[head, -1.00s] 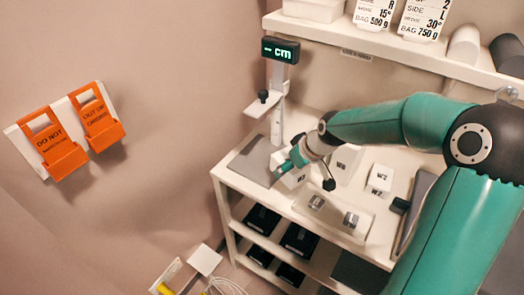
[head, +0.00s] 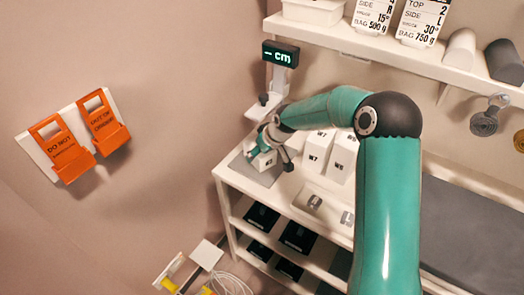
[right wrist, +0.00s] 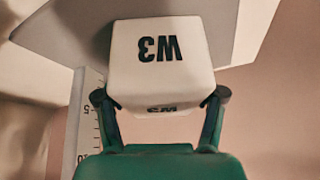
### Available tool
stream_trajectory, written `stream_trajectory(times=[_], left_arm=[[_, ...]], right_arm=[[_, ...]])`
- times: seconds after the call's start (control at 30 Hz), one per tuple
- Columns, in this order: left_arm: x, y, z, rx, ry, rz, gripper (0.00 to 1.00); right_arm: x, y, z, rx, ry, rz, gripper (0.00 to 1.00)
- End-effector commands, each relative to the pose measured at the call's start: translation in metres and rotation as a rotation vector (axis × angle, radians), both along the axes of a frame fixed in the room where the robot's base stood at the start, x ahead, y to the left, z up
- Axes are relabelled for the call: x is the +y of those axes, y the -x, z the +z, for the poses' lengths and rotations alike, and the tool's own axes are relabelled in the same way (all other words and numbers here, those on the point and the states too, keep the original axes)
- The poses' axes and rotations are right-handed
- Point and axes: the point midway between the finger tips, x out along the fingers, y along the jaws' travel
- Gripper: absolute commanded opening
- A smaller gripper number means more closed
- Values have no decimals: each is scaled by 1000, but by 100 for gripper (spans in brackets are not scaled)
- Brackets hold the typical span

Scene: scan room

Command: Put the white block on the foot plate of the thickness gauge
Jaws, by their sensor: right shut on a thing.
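The white block (head: 264,161), marked W3 in the right wrist view (right wrist: 160,58), is between the fingers of my right gripper (head: 265,147). The fingers are shut on its sides. The thickness gauge (head: 281,54) stands at the back left of the table, with a lit display reading "– cm" on a post. Its grey foot plate (head: 240,172) lies at the table's left end, and also shows behind the block in the right wrist view (right wrist: 234,32). The block is over the plate in the head view; I cannot tell whether they touch. My left gripper is out of view.
Other white blocks (head: 342,156) stand right of the gripper. Metal weights (head: 315,201) lie near the table's front. The gauge's white arm (head: 256,112) juts out above the plate. Orange holders (head: 62,150) hang on the left wall.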

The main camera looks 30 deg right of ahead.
Motion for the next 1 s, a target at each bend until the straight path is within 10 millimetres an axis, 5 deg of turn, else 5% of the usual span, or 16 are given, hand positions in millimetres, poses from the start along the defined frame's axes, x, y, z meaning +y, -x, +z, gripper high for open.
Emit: stream_trajectory(times=[0.2, 0.23, 0.37, 0.77, 1.0], left_arm=[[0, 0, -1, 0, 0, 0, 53], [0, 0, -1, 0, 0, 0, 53], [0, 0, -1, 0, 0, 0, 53], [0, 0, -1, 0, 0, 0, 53], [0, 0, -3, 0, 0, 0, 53]], right_arm=[[0, 0, 0, -1, 1, -1, 2], [0, 1, -1, 1, 0, 0, 72], [0, 1, -1, 1, 0, -1, 94], [-1, 2, 2, 0, 0, -1, 95], [-3, 14, 27, -3, 0, -2, 95]])
